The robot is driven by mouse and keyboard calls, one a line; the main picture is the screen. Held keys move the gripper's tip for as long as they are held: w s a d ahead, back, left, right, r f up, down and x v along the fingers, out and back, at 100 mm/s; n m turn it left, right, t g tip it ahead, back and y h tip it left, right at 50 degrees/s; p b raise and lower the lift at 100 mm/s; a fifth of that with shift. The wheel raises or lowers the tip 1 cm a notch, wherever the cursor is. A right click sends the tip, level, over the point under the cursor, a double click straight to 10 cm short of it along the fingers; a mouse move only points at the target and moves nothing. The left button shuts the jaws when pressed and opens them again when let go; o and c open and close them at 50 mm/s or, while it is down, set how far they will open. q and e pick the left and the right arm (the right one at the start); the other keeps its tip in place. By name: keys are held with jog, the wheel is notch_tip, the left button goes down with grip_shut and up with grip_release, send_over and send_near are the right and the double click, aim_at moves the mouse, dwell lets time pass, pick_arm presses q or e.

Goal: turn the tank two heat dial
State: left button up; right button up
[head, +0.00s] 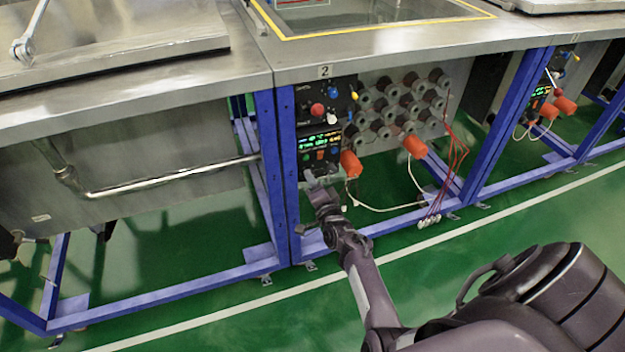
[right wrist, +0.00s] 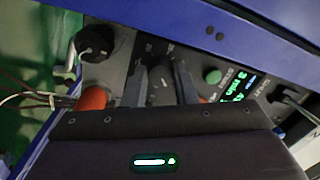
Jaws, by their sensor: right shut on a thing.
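The black control panel of tank two (head: 300,104) is under the counter, below a plate marked 2 (head: 324,71). It has colored knobs above and a green lit display (head: 318,142). My right gripper (head: 312,182) reaches the panel's lower part, below the display, and hides what it touches there. In the right wrist view, its two fingers (right wrist: 163,84) are closed around a dark dial (right wrist: 160,76) with a pale mark, between a larger black knob (right wrist: 96,43) and a green button (right wrist: 212,76). My left gripper is not in view.
Orange plugs (head: 351,163) and a white cable are right of the panel, near the gripper. Blue frame posts (head: 274,170) stand just left of it. Red wires (head: 455,155) hang farther right.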

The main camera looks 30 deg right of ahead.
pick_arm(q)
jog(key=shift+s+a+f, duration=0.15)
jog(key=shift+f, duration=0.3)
pick_arm(e)
jog(key=shift+m, duration=0.6)
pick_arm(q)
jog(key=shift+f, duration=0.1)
pick_arm(e)
jog(key=shift+f, duration=0.1)
jog(key=o, duration=0.7)
jog(key=shift+s, duration=0.1)
